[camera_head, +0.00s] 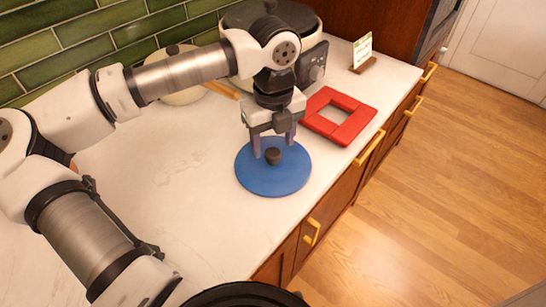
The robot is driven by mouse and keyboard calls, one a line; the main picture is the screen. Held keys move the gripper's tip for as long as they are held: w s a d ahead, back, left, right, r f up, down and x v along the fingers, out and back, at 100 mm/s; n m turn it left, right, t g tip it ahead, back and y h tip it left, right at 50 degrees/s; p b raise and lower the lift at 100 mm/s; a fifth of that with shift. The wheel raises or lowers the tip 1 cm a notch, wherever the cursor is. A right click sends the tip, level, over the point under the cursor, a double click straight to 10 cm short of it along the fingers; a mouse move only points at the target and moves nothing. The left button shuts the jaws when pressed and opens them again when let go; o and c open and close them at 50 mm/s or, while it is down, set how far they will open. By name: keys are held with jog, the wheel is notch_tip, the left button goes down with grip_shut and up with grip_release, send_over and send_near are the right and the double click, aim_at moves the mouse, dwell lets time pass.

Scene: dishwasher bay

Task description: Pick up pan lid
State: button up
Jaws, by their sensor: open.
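The pan lid (260,182) is a flat blue disc with a dark round knob (273,156) at its middle. It lies on the white countertop near the front edge. My gripper (273,150) points down over the lid, its two fingers apart on either side of the knob. The fingertips are at about knob height. I cannot tell whether they touch the knob or the lid.
A red square frame (352,128) lies on the counter behind the lid to the right. A small card in a wooden stand (363,55) is farther back. A round appliance (310,45) and a pale pot (180,95) stand by the green tiled wall. The counter left of the lid is clear.

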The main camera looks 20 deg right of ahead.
aim_at(273, 152)
jog(key=shift+f, duration=1.5)
jog(key=shift+a, duration=0.1)
jog(key=shift+c, duration=0.5)
jog(key=c, duration=1.1)
